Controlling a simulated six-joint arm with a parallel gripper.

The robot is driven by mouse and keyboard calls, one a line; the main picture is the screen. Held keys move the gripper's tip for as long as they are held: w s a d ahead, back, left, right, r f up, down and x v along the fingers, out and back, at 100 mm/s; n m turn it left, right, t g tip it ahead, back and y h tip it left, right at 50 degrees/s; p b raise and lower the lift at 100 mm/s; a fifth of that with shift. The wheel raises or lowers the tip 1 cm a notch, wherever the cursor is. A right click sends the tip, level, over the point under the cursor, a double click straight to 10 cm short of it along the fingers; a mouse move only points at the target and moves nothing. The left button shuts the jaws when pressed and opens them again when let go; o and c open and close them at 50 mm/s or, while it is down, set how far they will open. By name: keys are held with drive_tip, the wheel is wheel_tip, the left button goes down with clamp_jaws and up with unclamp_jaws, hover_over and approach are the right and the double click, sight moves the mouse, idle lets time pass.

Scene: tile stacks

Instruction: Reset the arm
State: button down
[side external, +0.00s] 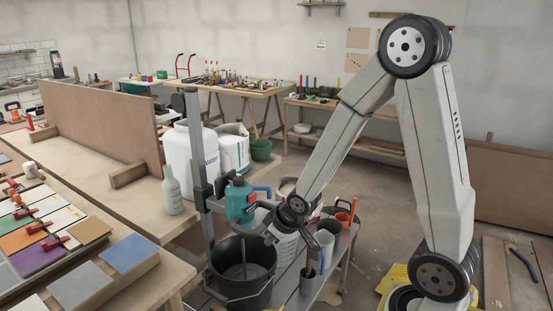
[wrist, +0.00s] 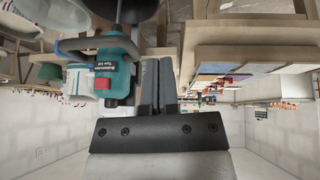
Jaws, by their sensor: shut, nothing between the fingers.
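My gripper (side external: 268,238) is low over the work area in the side external view, beside a teal power mixer (side external: 240,203) and above the rim of a black bucket (side external: 231,291). In the wrist view my gripper (wrist: 157,62) has its two dark fingers together with nothing between them. The teal mixer (wrist: 119,65), with a red button, shows close to the left of the fingers there. I cannot tell whether they touch it. The wrist view looks upside down.
A grey upright post (side external: 200,150) stands by the mixer. A cart (side external: 318,285) with tubs and tools is at the right of the bucket. Coloured tiles (side external: 90,230) lie on the bench at left. A white jug (side external: 178,155) and bottle (side external: 171,192) stand behind. Open floor lies beyond.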

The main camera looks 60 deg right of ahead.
drive_tip(key=s+a+r+g+y, duration=0.1)
drive_tip(key=s+a+r+g, duration=0.1)
drive_tip(key=s+a, duration=0.4)
drive_tip(key=shift+s+a+r+g, duration=0.3)
drive_tip(key=shift+s+a+g, duration=0.05)
drive_tip(key=shift+s+g, duration=0.4)
drive_tip(key=c, duration=1.2)
unclamp_jaws()
drive_tip(key=o, duration=0.8)
drive_tip(key=shift+w+d+f, duration=0.1)
drive_tip(key=shift+w+d, duration=0.05)
drive_tip(key=shift+w, duration=0.1)
drive_tip(key=shift+c, duration=0.2)
drive_tip(key=shift+o, duration=1.2)
drive_tip(key=w+d+f+t+h, duration=0.1)
drive_tip(key=w+d+f+t, duration=0.2)
drive_tip(key=w+d+t, duration=0.4)
drive_tip(key=w+d, duration=0.5)
drive_tip(key=w, duration=0.1)
drive_tip(key=shift+w, duration=0.4)
drive_tip(key=t+y, duration=0.1)
drive_tip(key=t, duration=0.8)
approach(254, 197)
drive_tip(key=shift+w+r+g, duration=0.15)
drive_tip(key=shift+w+g, duration=0.05)
drive_tip(key=shift+g, duration=0.05)
drive_tip(key=shift+w, duration=0.1)
drive_tip(key=shift+w, duration=3.8)
